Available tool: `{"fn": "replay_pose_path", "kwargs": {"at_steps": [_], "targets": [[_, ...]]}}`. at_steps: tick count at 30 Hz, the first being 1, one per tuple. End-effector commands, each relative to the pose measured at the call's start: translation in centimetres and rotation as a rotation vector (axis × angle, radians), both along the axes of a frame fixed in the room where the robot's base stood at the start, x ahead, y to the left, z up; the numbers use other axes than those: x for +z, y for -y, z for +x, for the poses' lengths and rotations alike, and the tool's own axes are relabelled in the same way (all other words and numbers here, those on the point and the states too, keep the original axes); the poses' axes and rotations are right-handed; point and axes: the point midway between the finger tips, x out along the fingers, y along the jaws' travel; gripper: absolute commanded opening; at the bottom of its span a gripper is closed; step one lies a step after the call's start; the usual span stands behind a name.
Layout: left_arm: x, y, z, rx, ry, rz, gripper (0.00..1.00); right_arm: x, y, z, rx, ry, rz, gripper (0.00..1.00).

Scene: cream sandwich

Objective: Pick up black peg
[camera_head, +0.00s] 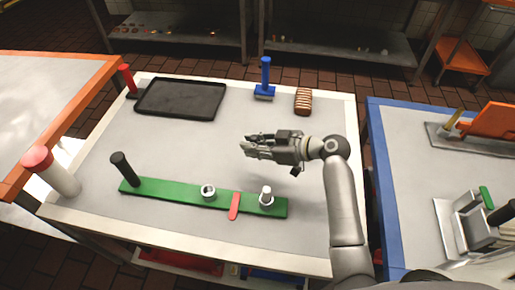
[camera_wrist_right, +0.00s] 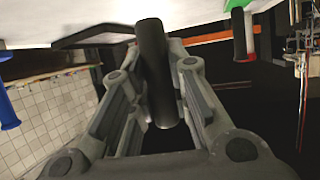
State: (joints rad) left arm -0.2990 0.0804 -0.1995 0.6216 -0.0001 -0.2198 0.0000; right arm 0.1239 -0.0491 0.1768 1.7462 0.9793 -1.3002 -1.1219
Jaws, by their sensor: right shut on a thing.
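My right gripper (camera_head: 250,147) is over the middle of the grey table. In the right wrist view, its fingers are closed around a black peg (camera_wrist_right: 152,60), a plain dark cylinder. In the head view I cannot make this held peg out clearly against the gripper. Another black peg (camera_head: 123,168) stands upright at the left end of the green board (camera_head: 160,190), apart from the gripper. My left gripper is not in view.
A black tray (camera_head: 180,98), a blue-handled tool (camera_head: 265,78) and a brown striped block (camera_head: 303,101) are at the back.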

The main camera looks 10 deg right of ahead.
Motion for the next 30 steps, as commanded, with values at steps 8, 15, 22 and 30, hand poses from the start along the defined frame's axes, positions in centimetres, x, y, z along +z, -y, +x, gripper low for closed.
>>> {"fn": "replay_pose_path", "kwargs": {"at_steps": [8,15,22,30], "targets": [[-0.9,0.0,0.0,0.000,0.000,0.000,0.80,3.8,-3.2,-4.7,0.002,0.002,-0.003,0.00],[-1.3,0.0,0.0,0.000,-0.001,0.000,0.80,5.6,-5.4,-7.8,0.002,0.001,-0.001,0.00],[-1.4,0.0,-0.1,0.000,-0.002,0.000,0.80,6.4,-6.2,-9.0,-0.001,0.000,0.000,0.00],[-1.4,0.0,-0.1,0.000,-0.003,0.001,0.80,6.4,-6.3,-9.1,-0.001,0.000,0.000,0.00]]}}
